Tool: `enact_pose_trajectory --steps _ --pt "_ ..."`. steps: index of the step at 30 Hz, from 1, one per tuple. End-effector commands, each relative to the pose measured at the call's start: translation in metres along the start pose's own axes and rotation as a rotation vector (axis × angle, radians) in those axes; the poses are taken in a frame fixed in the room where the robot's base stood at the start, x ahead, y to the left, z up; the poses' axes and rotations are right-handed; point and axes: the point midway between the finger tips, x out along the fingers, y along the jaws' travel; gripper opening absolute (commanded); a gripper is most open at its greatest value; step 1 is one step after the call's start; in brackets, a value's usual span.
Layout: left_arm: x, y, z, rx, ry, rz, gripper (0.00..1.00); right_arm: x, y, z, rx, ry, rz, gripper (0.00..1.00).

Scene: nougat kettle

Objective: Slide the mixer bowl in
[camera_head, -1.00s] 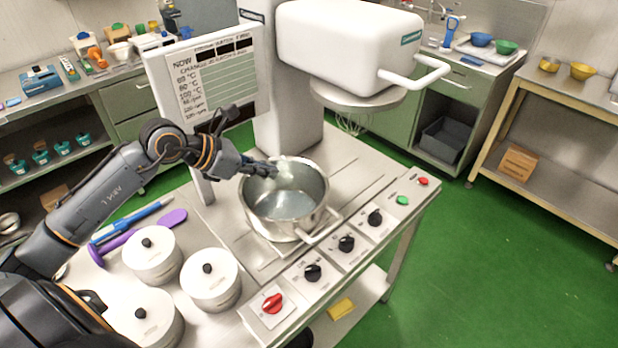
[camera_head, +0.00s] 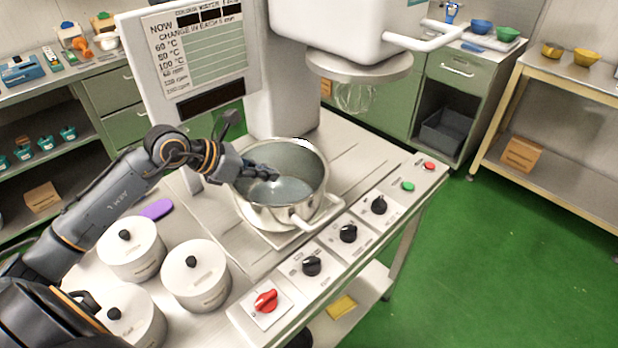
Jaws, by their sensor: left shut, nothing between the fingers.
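The mixer bowl (camera_head: 265,212) is a shiny steel pot with a handle at its front right. It stands upright on the steel worktop, in front of the mixer column and to the left of and below the whisk (camera_head: 355,97). The white mixer head (camera_head: 345,30) is raised above the worktop. My left gripper (camera_head: 272,174) reaches over the bowl's left rim, its shut fingertips over the opening with nothing between them. Whether it touches the rim, I cannot tell. My right gripper is not in view.
Three white lidded pots, one of them in front (camera_head: 197,278), stand left of the bowl. Black knobs (camera_head: 348,234), a red knob (camera_head: 266,300) and green and red buttons line the front panel. A sign board (camera_head: 200,60) stands behind my arm. Worktop right of the bowl is clear.

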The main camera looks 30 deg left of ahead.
Motion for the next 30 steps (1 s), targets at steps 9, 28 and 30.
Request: enact_pose_trajectory --steps 9,28,30 --pt "0.064 -0.001 0.006 -0.003 -0.004 -0.003 0.00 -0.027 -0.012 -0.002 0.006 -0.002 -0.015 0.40" --pt "0.120 -0.001 0.019 0.002 0.000 0.000 0.00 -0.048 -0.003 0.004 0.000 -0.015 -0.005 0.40" --pt "0.120 -0.001 0.019 0.002 0.000 0.000 0.00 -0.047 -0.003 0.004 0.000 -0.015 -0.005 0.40"
